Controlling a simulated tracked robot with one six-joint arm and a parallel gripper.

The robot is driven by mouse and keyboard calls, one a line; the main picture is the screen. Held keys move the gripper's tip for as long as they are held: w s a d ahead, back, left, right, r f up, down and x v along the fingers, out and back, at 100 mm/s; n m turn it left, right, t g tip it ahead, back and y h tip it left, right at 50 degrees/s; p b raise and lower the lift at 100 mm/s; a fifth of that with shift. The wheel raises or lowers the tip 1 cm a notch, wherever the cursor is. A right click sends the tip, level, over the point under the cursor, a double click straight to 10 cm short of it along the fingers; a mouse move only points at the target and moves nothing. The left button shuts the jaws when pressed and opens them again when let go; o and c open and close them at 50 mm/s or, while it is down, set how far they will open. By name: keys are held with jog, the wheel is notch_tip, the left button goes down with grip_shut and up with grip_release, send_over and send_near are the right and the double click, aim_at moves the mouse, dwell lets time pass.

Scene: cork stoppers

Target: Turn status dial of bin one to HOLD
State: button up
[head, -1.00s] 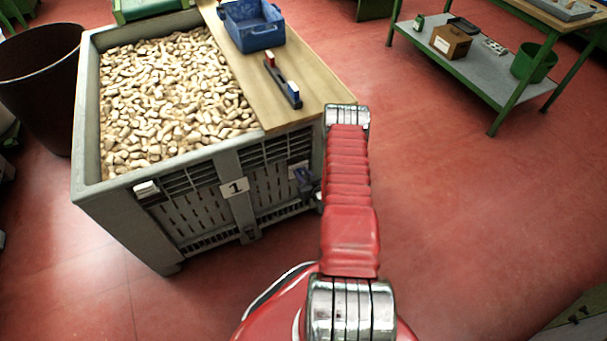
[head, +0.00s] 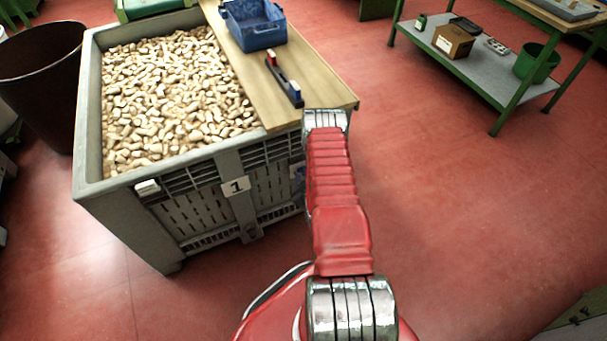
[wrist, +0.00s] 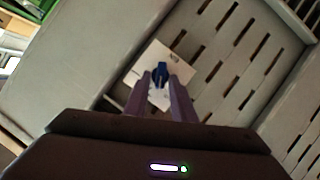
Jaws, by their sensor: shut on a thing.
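Bin one is a grey slatted crate (head: 130,221) full of cork stoppers, with a "1" plate (head: 236,186) on its front. In the wrist view, a white square dial plate (wrist: 184,66) is on the slatted bin wall and looks tilted in the picture. A blue dial knob (wrist: 160,72) stands at its middle. My gripper (wrist: 160,80) is shut on the knob, one finger on each side. The plate's markings are too small to read. In the head view my red arm hides my gripper and most of the dial.
A wooden board (head: 318,88) lies across the bin's right side, holding a blue tray (head: 254,30) and a red-and-blue bar (head: 284,78). A brown tub (head: 40,85) stands left. A green-framed bench (head: 470,72) is at the back right. The red floor to the right is clear.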

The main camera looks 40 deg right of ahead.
jog(key=n+h, duration=0.1)
jog(key=n, duration=0.2)
jog(key=n+h, duration=0.1)
jog(key=shift+w+a+f+h, duration=0.15)
jog(key=shift+a+f+h, duration=0.15)
jog(key=shift+a, duration=0.1)
jog(key=shift+n, duration=0.3)
jog(key=o, duration=0.7)
jog(key=shift+o, duration=0.2)
jog(key=v, duration=1.3)
jog(key=shift+s+a+f, duration=0.15)
jog(key=shift+s+a, duration=0.1)
jog(key=shift+s, duration=0.1)
